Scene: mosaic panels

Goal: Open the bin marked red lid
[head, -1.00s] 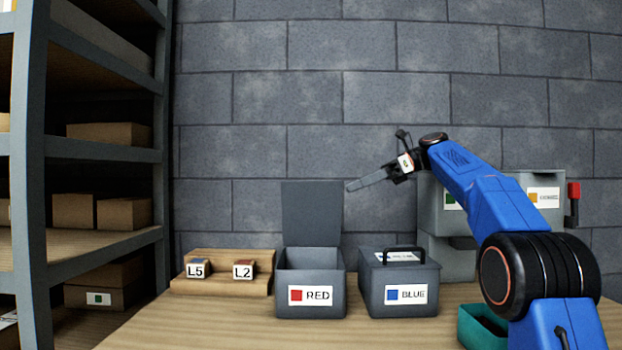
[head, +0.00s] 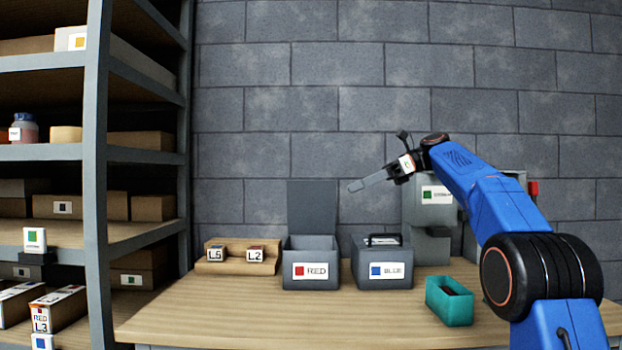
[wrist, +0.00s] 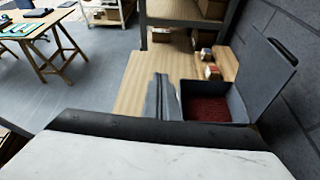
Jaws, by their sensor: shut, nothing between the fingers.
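The grey bin marked RED (head: 311,277) stands on the wooden table with its lid (head: 312,207) raised upright behind it. In the wrist view the bin (wrist: 178,98) is open at the top, with dark red contents (wrist: 208,104) inside, and its lid (wrist: 262,68) stands up with a handle at the edge. My gripper (head: 352,187) is shut and empty, held in the air; in the head picture it appears above and right of the bin, apart from the lid. The gripper fingers (wrist: 161,97) also show in the wrist view, left of the bin.
A closed grey BLUE bin (head: 383,270) with a top handle stands right of the RED bin. A wooden block (head: 236,268) carries pieces marked L5 and L2. A teal tray (head: 449,309) sits at the right. A loaded shelf (head: 98,180) stands left.

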